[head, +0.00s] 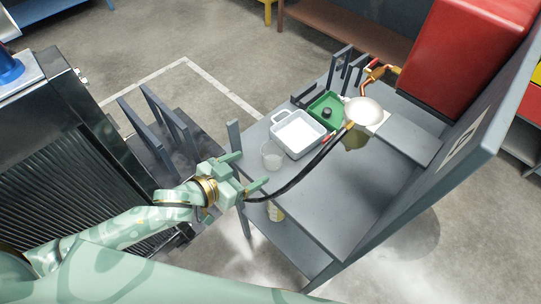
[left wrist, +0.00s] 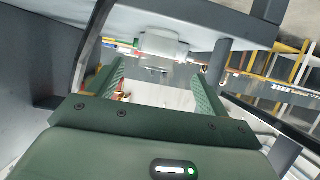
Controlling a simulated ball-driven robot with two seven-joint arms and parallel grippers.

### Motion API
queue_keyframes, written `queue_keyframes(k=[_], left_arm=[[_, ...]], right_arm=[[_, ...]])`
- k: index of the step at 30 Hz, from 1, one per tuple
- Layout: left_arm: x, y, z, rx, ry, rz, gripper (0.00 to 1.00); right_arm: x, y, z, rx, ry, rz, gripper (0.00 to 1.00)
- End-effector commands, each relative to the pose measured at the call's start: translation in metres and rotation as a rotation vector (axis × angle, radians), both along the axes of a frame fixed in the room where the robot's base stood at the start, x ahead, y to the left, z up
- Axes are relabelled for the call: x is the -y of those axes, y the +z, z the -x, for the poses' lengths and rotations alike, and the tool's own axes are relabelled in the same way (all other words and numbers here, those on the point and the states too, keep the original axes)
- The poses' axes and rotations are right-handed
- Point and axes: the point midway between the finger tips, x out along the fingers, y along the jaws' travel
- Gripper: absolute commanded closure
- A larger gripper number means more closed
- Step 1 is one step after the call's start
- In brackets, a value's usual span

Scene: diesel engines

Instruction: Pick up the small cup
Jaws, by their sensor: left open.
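The small cup (head: 271,157) looks clear or pale and stands upright on the grey workbench (head: 325,205), near its left edge, just in front of a white dish. My left gripper (head: 253,169) is open and empty beside the bench's left edge. Its fingers point toward the cup, which is a short way beyond the fingertips and apart from them. In the left wrist view my open left gripper (left wrist: 157,82) has nothing between its fingers, and I cannot make out the cup clearly there. My right gripper is not in view.
The white dish (head: 297,133) stands behind the cup, with a green tray (head: 322,104) and a pale round thing (head: 363,111) beyond. A black cable (head: 306,169) crosses the bench close to my gripper. A red cabinet (head: 465,50) stands behind. The bench's near surface is clear.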

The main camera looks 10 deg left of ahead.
Motion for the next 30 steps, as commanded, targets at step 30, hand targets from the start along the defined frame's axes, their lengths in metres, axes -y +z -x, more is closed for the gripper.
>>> queue_keyframes(k=[30], left_arm=[[0.049, -0.039, -0.072, 0.001, 0.001, -0.001, 0.46]], right_arm=[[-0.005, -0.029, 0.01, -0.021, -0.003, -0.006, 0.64]])
